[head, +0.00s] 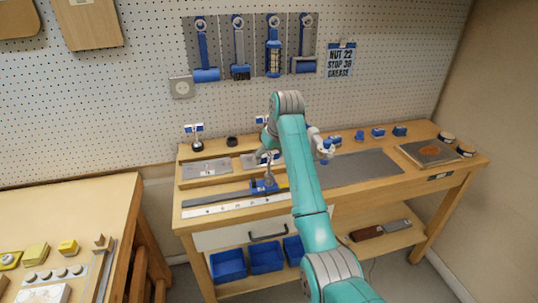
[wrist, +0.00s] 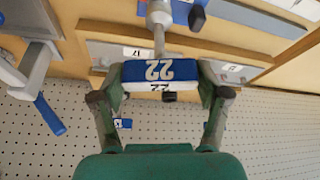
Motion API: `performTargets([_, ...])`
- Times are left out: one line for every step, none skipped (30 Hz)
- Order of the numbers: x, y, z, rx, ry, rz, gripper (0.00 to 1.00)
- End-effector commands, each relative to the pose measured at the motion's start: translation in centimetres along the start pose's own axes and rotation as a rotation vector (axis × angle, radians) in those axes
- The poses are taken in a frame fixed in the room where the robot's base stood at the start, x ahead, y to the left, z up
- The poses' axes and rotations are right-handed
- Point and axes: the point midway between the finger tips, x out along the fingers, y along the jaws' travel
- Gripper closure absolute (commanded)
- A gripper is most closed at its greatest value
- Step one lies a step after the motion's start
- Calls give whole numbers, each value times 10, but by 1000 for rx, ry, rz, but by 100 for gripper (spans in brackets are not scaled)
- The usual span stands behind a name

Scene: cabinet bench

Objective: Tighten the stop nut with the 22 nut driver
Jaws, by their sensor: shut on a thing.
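The 22 nut driver (wrist: 155,72) shows in the wrist view as a blue and white block marked 22, with the number upside down. My gripper (wrist: 160,90) is shut on this block, one finger at each side. I cannot tell whether the driver touches that part. In the head view my gripper (head: 268,156) is mostly hidden behind my arm, above the bench's left half. I cannot make out the stop nut.
A blue vise-like fixture (head: 266,185) stands at the bench front. Several blue-handled tools (head: 239,55) hang on the pegboard, beside a sign reading NUT 22, STOP 38, GREASE (head: 340,60). A dark mat (head: 362,166) lies clear to the right. A blue-handled tool (wrist: 48,115) is close at left in the wrist view.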

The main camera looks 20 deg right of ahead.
Motion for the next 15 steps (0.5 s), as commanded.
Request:
performTargets([0,0,0,0,1,0,73])
performTargets([1,0,0,0,1,0,73])
performTargets([1,0,0,0,1,0,73])
performTargets([2,0,0,0,1,0,73])
performTargets([2,0,1,0,1,0,73])
performTargets([2,0,1,0,1,0,73])
performTargets([3,0,1,0,1,0,73])
performTargets([3,0,1,0,1,0,73])
performTargets([3,0,1,0,1,0,73])
performTargets([4,0,1,0,1,0,73])
performTargets([4,0,2,0,1,0,73])
performTargets([4,0,2,0,1,0,73])
performTargets([5,0,2,0,1,0,73])
performTargets([5,0,2,0,1,0,73])
performTargets([6,0,2,0,1,0,73])
